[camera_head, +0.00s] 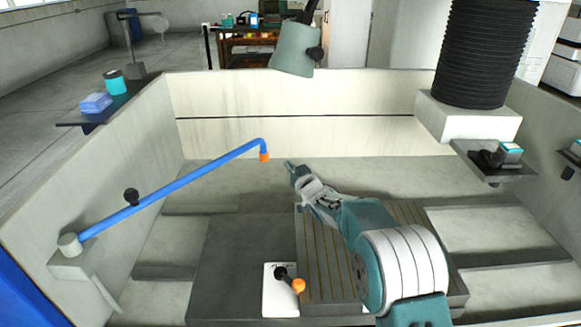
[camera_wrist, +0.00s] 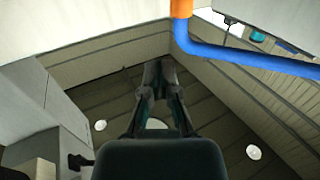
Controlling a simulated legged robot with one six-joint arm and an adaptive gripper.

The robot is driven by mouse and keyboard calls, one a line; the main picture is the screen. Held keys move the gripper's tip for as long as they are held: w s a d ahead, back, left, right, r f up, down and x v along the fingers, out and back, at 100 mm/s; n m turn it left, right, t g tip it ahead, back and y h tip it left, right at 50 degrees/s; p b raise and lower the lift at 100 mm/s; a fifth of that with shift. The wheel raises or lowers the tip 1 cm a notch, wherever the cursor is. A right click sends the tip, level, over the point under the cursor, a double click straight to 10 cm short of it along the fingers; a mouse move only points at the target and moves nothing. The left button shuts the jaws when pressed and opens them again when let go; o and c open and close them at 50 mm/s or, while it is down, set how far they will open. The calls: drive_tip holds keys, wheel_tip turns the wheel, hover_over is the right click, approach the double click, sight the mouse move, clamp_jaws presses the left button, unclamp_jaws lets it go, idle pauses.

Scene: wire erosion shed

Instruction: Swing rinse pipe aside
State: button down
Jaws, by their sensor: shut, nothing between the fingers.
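In the wrist view my gripper (camera_wrist: 153,68) is shut and empty, below the pipe.
A slotted table (camera_head: 318,270) lies in the tank under my arm, beside a white plate with an orange-tipped lever (camera_head: 298,285). A grey lamp-like head (camera_head: 295,50) hangs above the back wall. A black bellows (camera_head: 485,50) stands at right. The tank's left floor is clear.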

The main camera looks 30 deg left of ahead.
drive_tip(key=w+d+r+m+t+h, duration=0.1)
drive_tip(key=w+d+r+m+h, duration=0.15)
drive_tip(key=d+r, duration=0.4)
drive_tip(key=w+d+r+m+t+h, duration=0.1)
drive_tip(key=d+r+t+h, duration=0.15)
drive_tip(key=d, duration=0.75)
drive_tip(key=s+d+r+m+g+h, duration=0.1)
drive_tip(key=s+d+r+m+h, duration=0.15)
drive_tip(key=d, duration=0.55)
drive_tip(key=s+d+r+m+h, duration=0.1)
drive_tip(key=s+d+r+h, duration=0.2)
drive_tip(key=d, duration=0.6)
drive_tip(key=s+d+m+g+h, duration=0.2)
drive_tip(key=s+d+h, duration=0.2)
drive_tip(key=s+d, duration=0.9)
drive_tip(key=s+d+f+m+g, duration=0.1)
drive_tip(key=s+d+f+g, duration=0.1)
drive_tip(key=s, duration=0.8)
drive_tip(key=s+d+f+m+g, duration=0.1)
drive_tip(key=s+d+f, duration=0.3)
drive_tip(key=s, duration=0.6)
drive_tip(key=shift+s+d+f+m+g+h, duration=0.2)
drive_tip(key=shift+d+f+m+g+h, duration=0.15)
drive_tip(key=shift+d+g, duration=0.45)
drive_tip(key=shift+a+r, duration=0.1)
drive_tip(key=shift+a, duration=0.1)
